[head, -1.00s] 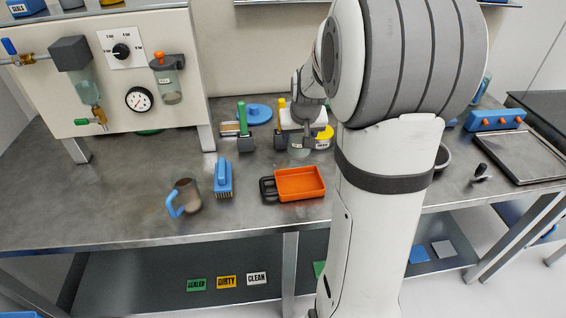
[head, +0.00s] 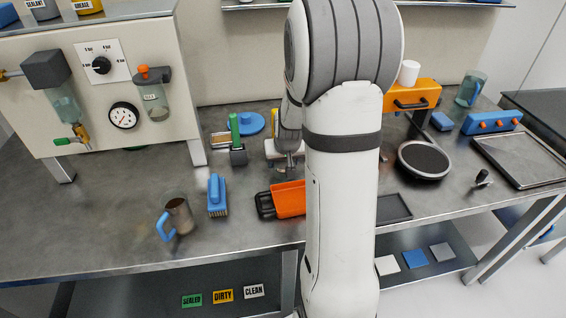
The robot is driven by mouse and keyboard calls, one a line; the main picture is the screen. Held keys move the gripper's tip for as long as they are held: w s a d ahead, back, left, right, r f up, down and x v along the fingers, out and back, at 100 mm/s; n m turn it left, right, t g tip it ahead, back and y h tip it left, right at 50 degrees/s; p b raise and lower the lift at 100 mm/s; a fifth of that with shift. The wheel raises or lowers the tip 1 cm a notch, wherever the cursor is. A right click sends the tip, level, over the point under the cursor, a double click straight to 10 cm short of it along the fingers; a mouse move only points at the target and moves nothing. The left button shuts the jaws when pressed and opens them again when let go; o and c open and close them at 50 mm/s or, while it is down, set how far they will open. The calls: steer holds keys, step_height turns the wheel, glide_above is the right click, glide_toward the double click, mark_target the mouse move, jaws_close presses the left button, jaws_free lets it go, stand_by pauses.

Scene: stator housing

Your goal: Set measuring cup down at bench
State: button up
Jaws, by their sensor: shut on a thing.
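My gripper (head: 287,164) is beyond my own arm, low over the bench (head: 110,210), just behind the orange tray (head: 290,199). It is shut on a small pale thing, taken to be the measuring cup. That thing is mostly hidden by the gripper and arm, and I cannot tell whether it touches the bench. A brownish jug with a blue handle (head: 179,215) stands apart at the front left. A clear vessel with blue on it (head: 470,89) stands at the back right.
A blue brush (head: 217,194) lies left of the tray. A green-handled tool (head: 236,140) and a blue disc (head: 246,123) are behind. A round dark-topped plate (head: 424,160) and an orange box (head: 412,95) are right of my arm. The left front bench is mostly bare.

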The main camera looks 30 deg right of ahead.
steer(key=shift+f, duration=0.3)
steer(key=shift+s, duration=0.1)
steer(key=shift+f, duration=0.2)
steer(key=o, duration=1)
steer(key=shift+r, duration=0.1)
